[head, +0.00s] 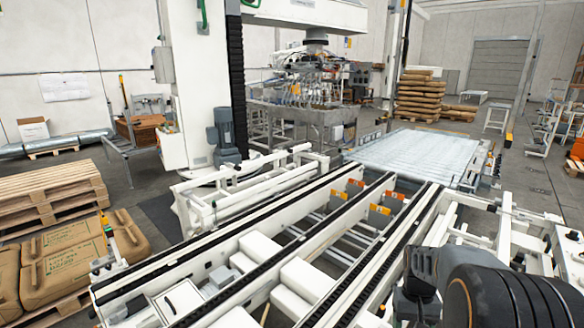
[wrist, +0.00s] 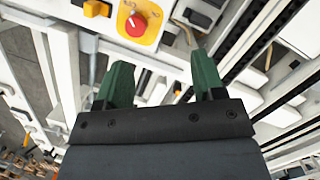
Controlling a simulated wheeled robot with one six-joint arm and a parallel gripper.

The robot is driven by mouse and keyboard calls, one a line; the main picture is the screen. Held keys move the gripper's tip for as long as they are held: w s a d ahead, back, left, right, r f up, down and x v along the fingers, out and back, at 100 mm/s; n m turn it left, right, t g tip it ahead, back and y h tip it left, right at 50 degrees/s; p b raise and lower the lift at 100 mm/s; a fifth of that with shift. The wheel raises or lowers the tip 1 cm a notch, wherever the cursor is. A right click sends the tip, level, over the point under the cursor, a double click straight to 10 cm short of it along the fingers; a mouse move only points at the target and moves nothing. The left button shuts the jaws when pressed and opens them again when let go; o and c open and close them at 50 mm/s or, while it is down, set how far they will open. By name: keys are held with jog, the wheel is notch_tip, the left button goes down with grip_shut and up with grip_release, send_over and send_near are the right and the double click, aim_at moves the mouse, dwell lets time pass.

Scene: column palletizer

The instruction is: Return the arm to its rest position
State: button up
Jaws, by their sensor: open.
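In the wrist view my gripper (wrist: 163,88) shows as two green fingers standing apart on a dark mount. Nothing is between the fingers. Beyond the fingertips is a red emergency stop button (wrist: 136,24) on a yellow plate; I cannot tell how far away it is. In the head view part of my dark arm shows at the lower right, over the white machine frame. The gripper itself cannot be made out in the head view.
A white conveyor frame (head: 272,262) with black chain tracks fills the middle. A roller table (head: 415,152) lies behind it. Stacked wooden pallets (head: 50,196) and brown sacks (head: 66,262) stand at left. The grey floor at far right is partly open.

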jog(key=s+a+r+n+t, duration=0.1)
jog(key=s+a+r+t, duration=0.2)
jog(key=a, duration=0.3)
jog(key=s+a+r+n+t, duration=0.1)
jog(key=s+a+r+t, duration=0.1)
jog(key=s+a+r, duration=0.4)
jog(key=shift+a+t+p, duration=0.35)
jog(key=shift+a+t, duration=0.05)
jog(key=shift+a, duration=0.05)
jog(key=shift+s+a+r+n, duration=0.1)
jog(key=shift+a+r+n, duration=0.15)
jog(key=shift+a+n, duration=0.05)
